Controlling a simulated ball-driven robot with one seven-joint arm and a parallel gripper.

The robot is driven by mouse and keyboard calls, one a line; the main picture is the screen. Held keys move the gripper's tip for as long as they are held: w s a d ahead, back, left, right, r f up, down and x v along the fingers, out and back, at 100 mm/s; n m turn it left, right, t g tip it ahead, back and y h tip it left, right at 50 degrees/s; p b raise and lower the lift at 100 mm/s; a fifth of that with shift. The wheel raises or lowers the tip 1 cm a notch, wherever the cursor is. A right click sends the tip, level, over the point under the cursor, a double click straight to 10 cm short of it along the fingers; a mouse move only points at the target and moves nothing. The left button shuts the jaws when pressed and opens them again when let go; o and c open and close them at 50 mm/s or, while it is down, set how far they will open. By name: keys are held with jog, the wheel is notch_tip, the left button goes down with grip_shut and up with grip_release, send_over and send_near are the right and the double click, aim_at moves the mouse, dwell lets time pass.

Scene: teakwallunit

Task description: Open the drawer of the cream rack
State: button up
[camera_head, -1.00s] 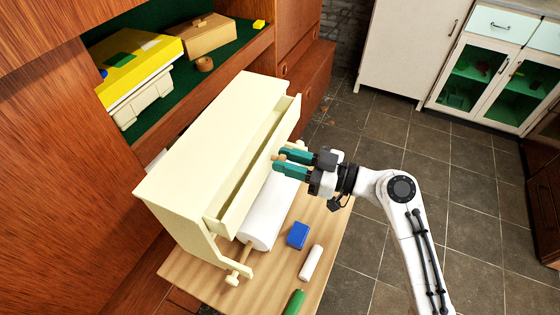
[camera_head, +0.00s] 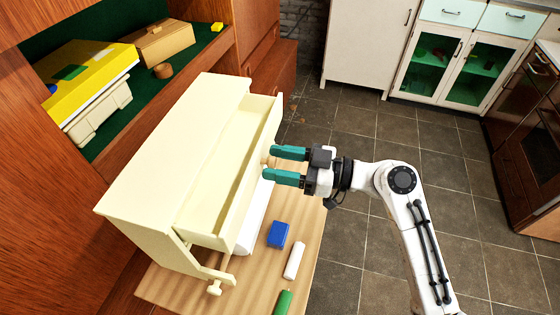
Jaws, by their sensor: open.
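The cream rack (camera_head: 165,150) stands on a light wooden board in front of the wall unit. Its drawer (camera_head: 246,183) is pulled well out to the right, and the inside of the drawer shows as empty. A white paper roll (camera_head: 252,222) sits under the drawer, partly hidden by it. My gripper (camera_head: 268,163) is open at the drawer's front. Its two teal fingers point left, one above the other in the picture. The drawer knob shows only slightly near the upper finger; I cannot tell whether the fingers touch it.
On the board (camera_head: 190,285) lie a blue block (camera_head: 278,234), a white cylinder (camera_head: 294,261) and a green cylinder (camera_head: 283,302). The wall unit's shelf holds a yellow box (camera_head: 85,72) and a tan box (camera_head: 158,42). Tiled floor to the right is clear.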

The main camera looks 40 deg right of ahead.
jog(key=b+v, duration=0.2)
jog(key=v, duration=0.8)
jog(key=shift+s+d, duration=0.25)
jog(key=shift+s, duration=0.05)
